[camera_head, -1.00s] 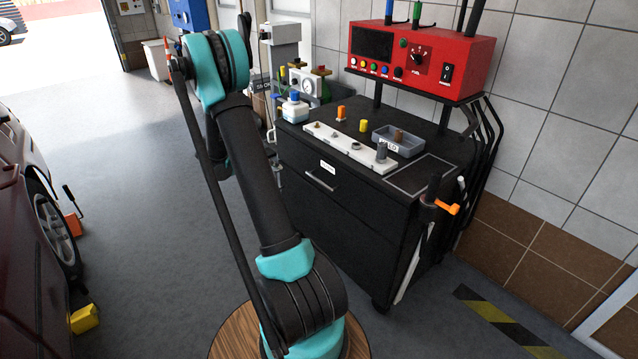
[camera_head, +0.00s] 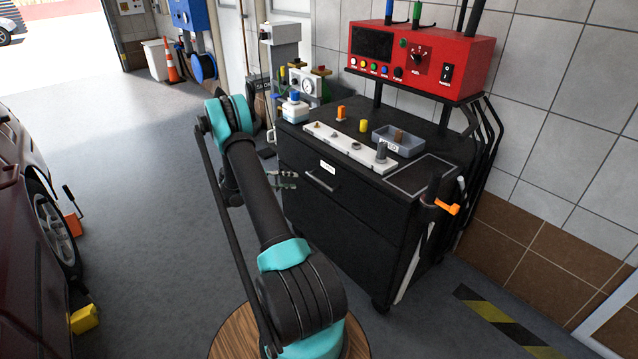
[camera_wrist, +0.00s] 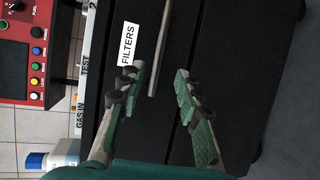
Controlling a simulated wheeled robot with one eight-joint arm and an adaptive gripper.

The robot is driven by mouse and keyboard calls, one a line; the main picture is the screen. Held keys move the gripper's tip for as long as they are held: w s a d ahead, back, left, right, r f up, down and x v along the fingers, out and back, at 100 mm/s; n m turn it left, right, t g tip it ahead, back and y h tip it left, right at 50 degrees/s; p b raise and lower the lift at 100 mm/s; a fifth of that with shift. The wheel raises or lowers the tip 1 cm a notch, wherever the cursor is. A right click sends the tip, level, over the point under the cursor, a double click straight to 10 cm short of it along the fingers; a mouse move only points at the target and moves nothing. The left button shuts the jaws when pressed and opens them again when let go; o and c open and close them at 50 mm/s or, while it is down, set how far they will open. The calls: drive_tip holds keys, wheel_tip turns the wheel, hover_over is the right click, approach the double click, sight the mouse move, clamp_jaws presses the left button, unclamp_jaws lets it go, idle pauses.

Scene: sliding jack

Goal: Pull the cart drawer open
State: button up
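The black cart (camera_head: 345,225) stands against the tiled wall. Its top drawer (camera_head: 295,155) appears shut, with a white FILTERS label (camera_head: 327,167) and a grey bar handle (camera_head: 322,181). In the wrist view the handle (camera_wrist: 160,48) runs up and down the picture, right of the label (camera_wrist: 128,43). My gripper (camera_head: 286,180) is in front of the drawer, left of the handle in the head view. In the wrist view my gripper (camera_wrist: 159,73) has its fingers spread, with the handle's line between them. Contact with the handle cannot be told.
The cart top holds a white strip with fittings (camera_head: 350,146), a grey bin (camera_head: 398,141) and a white bottle with a blue cap (camera_head: 295,107). A red control box (camera_head: 420,58) stands above.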

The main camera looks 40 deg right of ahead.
sight(317, 181)
drive_tip(key=x, duration=1.2)
drive_tip(key=shift+s+d, duration=0.1)
drive_tip(key=shift+d, duration=0.3)
clamp_jaws()
